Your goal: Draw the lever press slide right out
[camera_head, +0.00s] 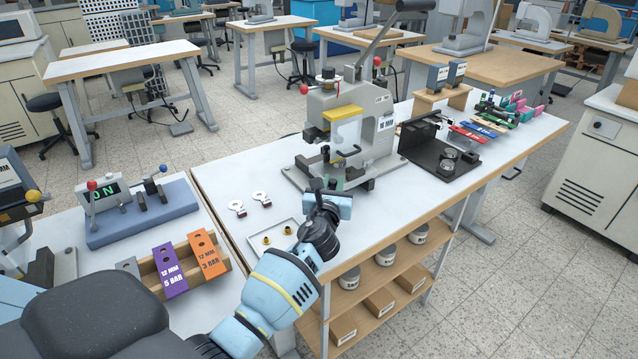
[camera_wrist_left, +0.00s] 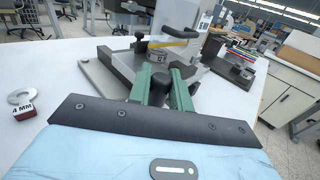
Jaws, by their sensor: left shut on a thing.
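The lever press (camera_head: 378,135) is a grey-white machine with a raised lever and a yellow strip, standing on the long bench. It also shows ahead in the left wrist view (camera_wrist_left: 178,22). My left gripper (camera_head: 332,183) is at the press's front, low over its base. In the left wrist view its two green fingers (camera_wrist_left: 168,90) are shut on the dark knob of the slide (camera_wrist_left: 160,82), which lies between them. How far the slide is out cannot be told, as the gripper hides much of it. My right gripper is not in view.
A shallow tray (camera_head: 259,239) with brass-coloured rings lies left of the gripper. Two tagged metal washers (camera_head: 261,198) lie behind it. A black fixture (camera_head: 443,158) stands right of the press. The bench's front edge is close to the gripper; bare bench top lies to the left.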

